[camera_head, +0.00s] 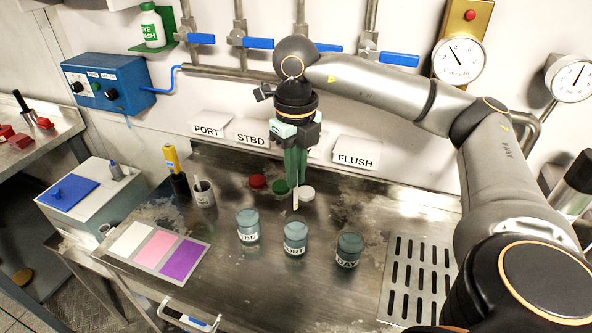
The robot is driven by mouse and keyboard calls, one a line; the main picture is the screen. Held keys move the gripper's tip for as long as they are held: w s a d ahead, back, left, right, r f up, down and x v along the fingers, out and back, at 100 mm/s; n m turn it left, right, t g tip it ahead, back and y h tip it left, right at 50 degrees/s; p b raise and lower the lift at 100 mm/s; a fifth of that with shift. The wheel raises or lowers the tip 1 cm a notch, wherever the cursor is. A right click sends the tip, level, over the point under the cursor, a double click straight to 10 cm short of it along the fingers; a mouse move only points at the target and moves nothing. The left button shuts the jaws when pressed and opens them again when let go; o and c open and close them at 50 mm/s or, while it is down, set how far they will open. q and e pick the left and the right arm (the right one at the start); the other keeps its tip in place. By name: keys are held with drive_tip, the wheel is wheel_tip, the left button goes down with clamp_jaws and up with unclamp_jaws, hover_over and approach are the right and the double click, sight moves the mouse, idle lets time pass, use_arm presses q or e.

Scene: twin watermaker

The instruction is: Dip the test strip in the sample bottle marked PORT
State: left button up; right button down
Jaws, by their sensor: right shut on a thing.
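My right gripper (297,183) points down, its green fingers shut on a small pale test strip (296,204) that sticks out below the fingertips. In the picture the strip's lower end is just above the mouth of the bottle marked PORT (295,240); I cannot tell the exact gap in depth. That bottle stands upright and uncapped between the bottle marked STBD (248,228) on its left and the bottle marked DAY (348,251) on its right. My left gripper is not in view.
Red (258,181), green (279,187) and white (307,193) caps lie behind the bottles. A colour card (140,228), a grey cup (203,193) and a yellow-topped tool (172,160) are left. A slotted drain (415,280) is right. Label signs PORT (207,129) and FLUSH (356,159) stand behind.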

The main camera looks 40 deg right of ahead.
sight(296, 204)
drive_tip(key=shift+f+b, duration=3.45)
drive_tip(key=shift+f, duration=1.15)
drive_tip(key=shift+f+b, duration=0.6)
drive_tip(key=shift+f, duration=0.2)
drive_tip(key=shift+r+p, duration=1)
drive_tip(key=shift+r, duration=0.2)
drive_tip(key=shift+r+p, duration=3.3)
drive_tip(key=shift+r, duration=0.95)
